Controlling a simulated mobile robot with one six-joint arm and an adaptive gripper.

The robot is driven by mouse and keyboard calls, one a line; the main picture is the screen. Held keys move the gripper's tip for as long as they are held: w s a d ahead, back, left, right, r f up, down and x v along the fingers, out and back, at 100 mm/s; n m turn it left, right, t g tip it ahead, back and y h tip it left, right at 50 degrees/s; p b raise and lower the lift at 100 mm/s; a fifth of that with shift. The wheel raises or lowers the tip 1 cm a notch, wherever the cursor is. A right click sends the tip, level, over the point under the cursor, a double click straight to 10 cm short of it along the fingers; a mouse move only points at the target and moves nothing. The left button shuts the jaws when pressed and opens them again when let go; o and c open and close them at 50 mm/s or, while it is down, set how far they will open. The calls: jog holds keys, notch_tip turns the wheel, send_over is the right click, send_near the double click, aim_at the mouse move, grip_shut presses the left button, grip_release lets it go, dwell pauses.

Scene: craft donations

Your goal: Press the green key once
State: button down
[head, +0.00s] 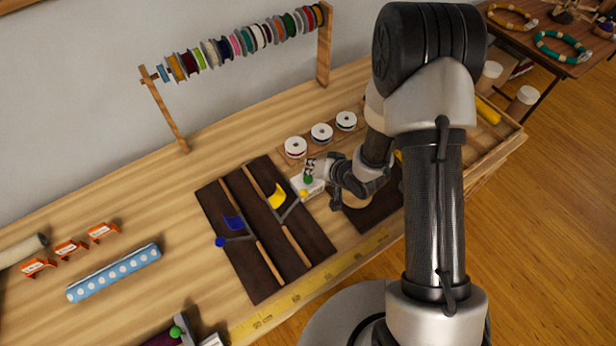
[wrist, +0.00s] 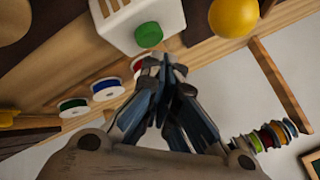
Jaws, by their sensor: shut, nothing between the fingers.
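The green key (head: 308,180) is a round green button on a small white box (head: 313,188), at the right end of the dark boards. In the wrist view the green key (wrist: 148,35) sits on the face of the white box (wrist: 120,22), with slots beside it. My gripper (wrist: 163,62) is shut and empty, its fingertips just beside the green key. I cannot tell whether they touch it. In the head view my gripper (head: 322,175) reaches the box from the right and hides part of it.
A lever with a yellow knob (head: 303,193) is close to the box; the knob looms near my fingers in the wrist view (wrist: 233,17). A blue-knobbed lever (head: 220,241) stands left. White spools (head: 321,133) sit behind. Another green knob (head: 175,331) is at the front edge.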

jog(key=shift+f, duration=0.1)
jog(key=shift+f+b, duration=0.3)
jog(key=shift+f+b, duration=0.4)
jog(key=shift+f, duration=0.1)
dwell(0.8)
jog(key=shift+r, duration=0.1)
jog(key=shift+r+p, duration=0.75)
jog(key=shift+r, duration=0.05)
notch_tip(320, 180, up, 5)
jog(key=p, duration=0.4)
jog(key=shift+r, duration=0.1)
dwell(0.3)
